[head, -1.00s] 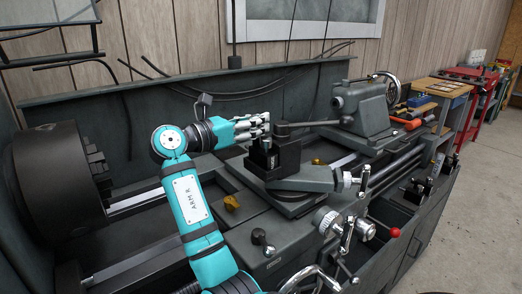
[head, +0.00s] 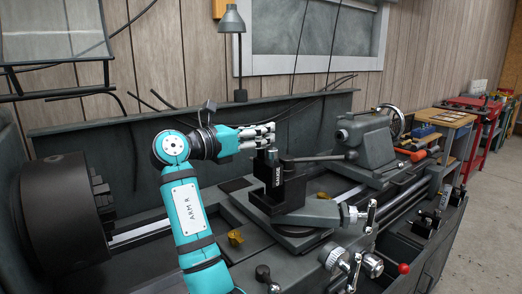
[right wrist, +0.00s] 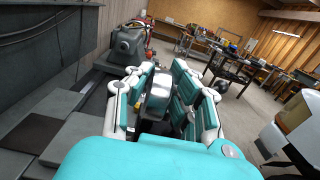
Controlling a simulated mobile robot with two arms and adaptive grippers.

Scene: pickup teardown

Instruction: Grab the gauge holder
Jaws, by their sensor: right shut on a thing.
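The gauge holder (head: 277,174) is a dark upright block with a white GAUGE label and a rounded grey top. My right gripper (head: 264,135) reaches in from the left in the head view and is shut on its top. The holder stands up at the dark tool post (head: 294,190) on the lathe; whether its lower end is clear of the post I cannot tell. In the right wrist view a grey part of the holder (right wrist: 158,95) shows between the teal and white fingers (right wrist: 163,88). My left gripper is not in view.
The post's lever (head: 318,157) sticks out to the right, toward the tailstock (head: 364,140). The large dark chuck (head: 60,205) is at the left. A lamp (head: 233,30) stands behind my gripper. A small brass-coloured part (head: 236,238) lies on the carriage.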

